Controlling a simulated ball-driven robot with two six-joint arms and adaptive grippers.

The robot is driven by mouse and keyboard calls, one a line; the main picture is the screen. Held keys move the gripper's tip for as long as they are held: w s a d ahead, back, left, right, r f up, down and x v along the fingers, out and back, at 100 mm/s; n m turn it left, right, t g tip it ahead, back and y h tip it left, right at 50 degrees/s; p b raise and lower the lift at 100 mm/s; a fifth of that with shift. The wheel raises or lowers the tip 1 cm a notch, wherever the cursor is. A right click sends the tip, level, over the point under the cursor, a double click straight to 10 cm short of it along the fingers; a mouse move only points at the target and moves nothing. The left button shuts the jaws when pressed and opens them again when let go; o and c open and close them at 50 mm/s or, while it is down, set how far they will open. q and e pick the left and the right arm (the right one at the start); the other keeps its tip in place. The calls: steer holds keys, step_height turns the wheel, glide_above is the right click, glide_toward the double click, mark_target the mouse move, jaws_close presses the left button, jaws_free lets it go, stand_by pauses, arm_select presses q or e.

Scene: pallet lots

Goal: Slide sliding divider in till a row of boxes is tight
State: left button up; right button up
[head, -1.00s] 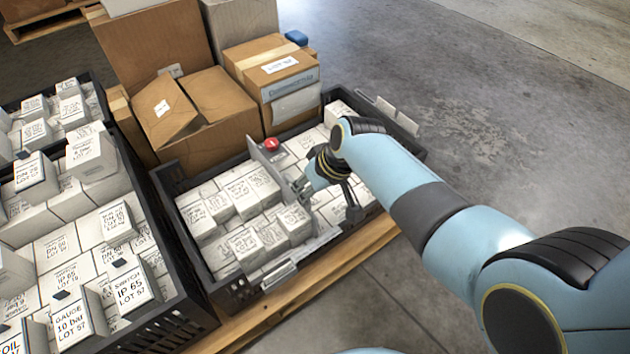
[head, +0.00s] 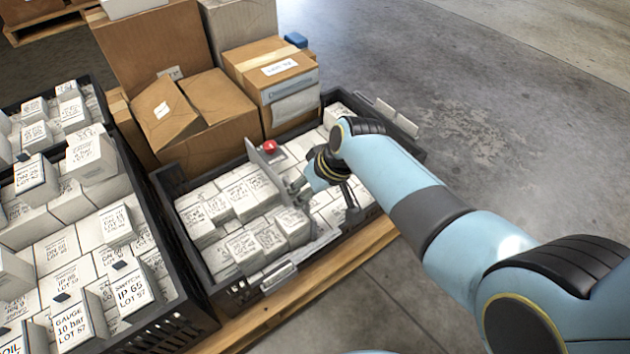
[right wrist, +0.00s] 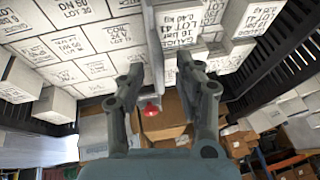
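The sliding divider (head: 264,160) is a thin grey plate standing across the dark crate (head: 172,178), with a red knob (head: 269,147) at its far end. White labelled boxes (head: 245,192) fill the part left of it, and more boxes (head: 335,208) lie right of it. My right gripper (head: 302,188) is down at the divider's right side, partly hidden by its own wrist. In the right wrist view the fingers (right wrist: 160,68) are apart, with the divider's thin edge (right wrist: 157,50) between them. I cannot tell whether they touch it. My left gripper is out of view.
Another crate of boxes (head: 140,300) stands close on the left. Cardboard cartons (head: 205,112) are stacked behind the divider's crate. A wooden pallet edge (head: 330,280) runs along the front. The concrete floor at the right is open.

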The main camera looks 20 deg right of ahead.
steer(key=v, duration=1.1)
steer(key=shift+s+r, duration=0.1)
steer(key=shift+s, duration=0.1)
